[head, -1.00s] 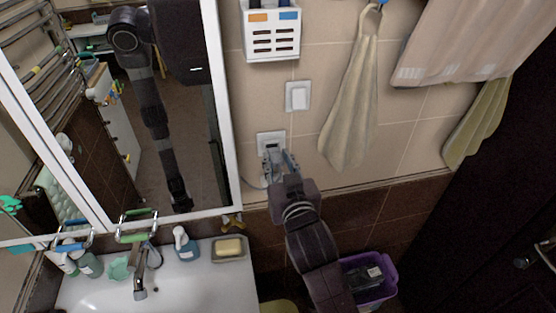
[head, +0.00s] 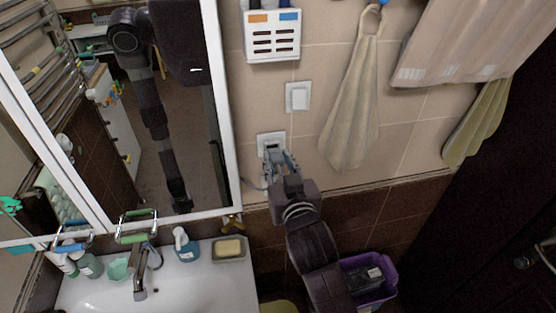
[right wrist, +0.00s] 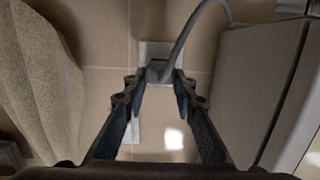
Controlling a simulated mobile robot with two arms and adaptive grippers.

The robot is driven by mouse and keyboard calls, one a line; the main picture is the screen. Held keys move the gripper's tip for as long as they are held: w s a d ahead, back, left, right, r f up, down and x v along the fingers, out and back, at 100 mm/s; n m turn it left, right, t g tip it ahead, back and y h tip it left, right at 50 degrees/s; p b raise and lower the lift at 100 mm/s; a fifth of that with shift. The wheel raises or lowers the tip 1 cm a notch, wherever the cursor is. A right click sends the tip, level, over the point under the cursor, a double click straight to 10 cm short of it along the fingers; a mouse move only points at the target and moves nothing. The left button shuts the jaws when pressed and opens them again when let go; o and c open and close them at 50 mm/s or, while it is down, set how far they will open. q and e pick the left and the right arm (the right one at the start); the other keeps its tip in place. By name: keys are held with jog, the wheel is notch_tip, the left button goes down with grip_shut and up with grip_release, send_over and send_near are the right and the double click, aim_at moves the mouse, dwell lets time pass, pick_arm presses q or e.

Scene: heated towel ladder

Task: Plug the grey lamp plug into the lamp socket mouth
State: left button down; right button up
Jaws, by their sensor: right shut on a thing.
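The lamp socket (head: 264,139) is a white square plate on the beige tiled wall, below a white switch. My right gripper (head: 280,160) is just below and in front of it. In the right wrist view my right gripper (right wrist: 157,90) has its fingers on either side of the small grey lamp plug (right wrist: 156,72), holding it. A grey cord (right wrist: 190,38) curves up and right from the plug. The socket plate (right wrist: 147,49) is directly behind the plug. The mouth is partly hidden, and I cannot tell whether the plug touches it. My left gripper is out of view.
The white switch (head: 298,96) is above the socket. A cream towel (head: 350,105) hangs to the right, and the white-framed mirror (head: 228,120) is close on the left. The sink (head: 205,285) and a purple bin (head: 386,283) are below.

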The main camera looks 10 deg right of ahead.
jog(key=shift+w, duration=1.25)
dwell(0.3)
jog(key=o, duration=1.1)
jog(key=shift+w, duration=0.15)
jog(key=shift+o, duration=0.2)
jog(key=shift+s, duration=0.3)
jog(key=s+r, duration=0.1)
jog(key=s, duration=1)
jog(key=shift+s+r, duration=0.15)
jog(key=shift+r, duration=0.25)
jog(key=shift+f, duration=0.1)
